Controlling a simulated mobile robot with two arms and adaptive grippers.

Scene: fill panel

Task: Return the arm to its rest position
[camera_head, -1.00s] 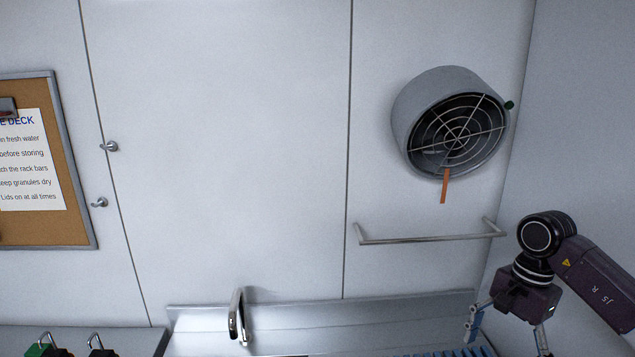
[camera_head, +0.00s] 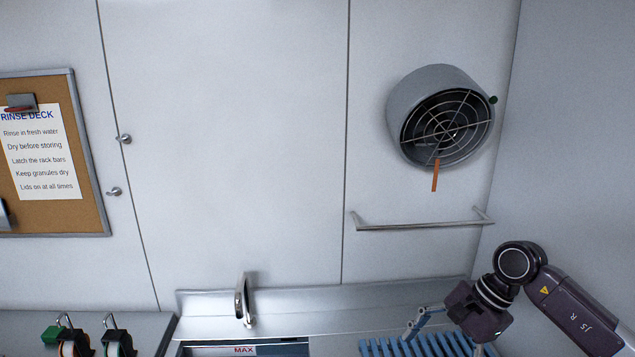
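My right arm comes in from the right edge, with its dark purple wrist low in the view. My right gripper (camera_head: 450,340) points down and left above the blue slatted rack (camera_head: 400,347). Its fingers are spread apart, and one fingertip is partly cut off by the bottom edge. Nothing shows between the fingers. My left gripper is not in view.
A metal rail (camera_head: 425,226) and a round caged fan (camera_head: 415,88) with an orange strip are on the wall above. A tap (camera_head: 243,302) stands at the sink's back edge. A notice board (camera_head: 92,215) and clipped items (camera_head: 118,343) are at left.

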